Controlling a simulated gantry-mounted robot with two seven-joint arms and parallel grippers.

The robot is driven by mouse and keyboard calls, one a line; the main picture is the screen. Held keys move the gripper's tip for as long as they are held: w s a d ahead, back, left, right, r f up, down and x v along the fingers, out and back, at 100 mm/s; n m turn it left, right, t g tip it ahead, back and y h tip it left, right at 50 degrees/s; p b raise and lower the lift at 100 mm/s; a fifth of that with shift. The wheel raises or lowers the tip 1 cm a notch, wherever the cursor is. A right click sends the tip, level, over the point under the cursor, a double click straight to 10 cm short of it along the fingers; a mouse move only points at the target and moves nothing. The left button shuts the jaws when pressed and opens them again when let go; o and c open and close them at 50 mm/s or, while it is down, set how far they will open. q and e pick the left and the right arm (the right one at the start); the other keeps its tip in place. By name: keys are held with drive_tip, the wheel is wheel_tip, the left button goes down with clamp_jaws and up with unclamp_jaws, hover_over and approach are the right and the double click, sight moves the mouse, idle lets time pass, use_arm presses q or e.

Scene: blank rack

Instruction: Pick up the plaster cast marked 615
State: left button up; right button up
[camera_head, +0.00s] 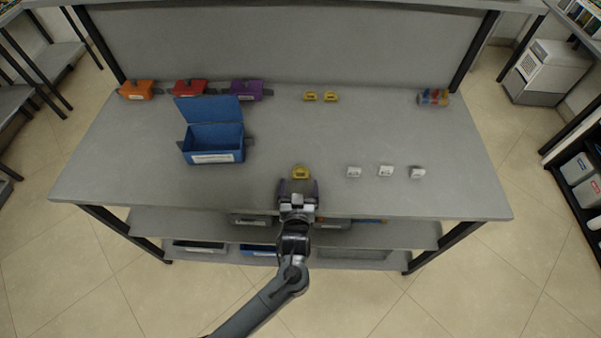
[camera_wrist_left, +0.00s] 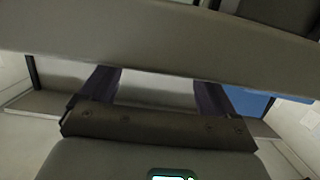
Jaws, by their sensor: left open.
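Three small white blocks with dark marks, which look like the plaster casts, stand in a row on the right half of the tabletop: a left one (camera_head: 354,172), a middle one (camera_head: 386,171) and a right one (camera_head: 417,173). Their marks are too small to read, so I cannot tell which is 615. My left gripper (camera_head: 299,183) is open at the table's front edge, left of the casts and just in front of a yellow block (camera_head: 301,173). In the left wrist view, the open fingers (camera_wrist_left: 155,85) show with nothing visible between them. My right gripper is not in view.
A blue open-lidded box (camera_head: 213,157) stands at the left. Orange (camera_head: 137,89), red (camera_head: 189,87) and purple (camera_head: 246,89) boxes line the back. Two yellow blocks (camera_head: 320,96) and a multicoloured item (camera_head: 433,97) stand further right. The tabletop edge (camera_wrist_left: 160,45) crosses the wrist view.

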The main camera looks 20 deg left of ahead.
sight(301, 169)
use_arm(q)
drive_tip(key=x, duration=0.5)
drive_tip(key=shift+d, duration=0.1)
drive_tip(key=c, duration=1.2)
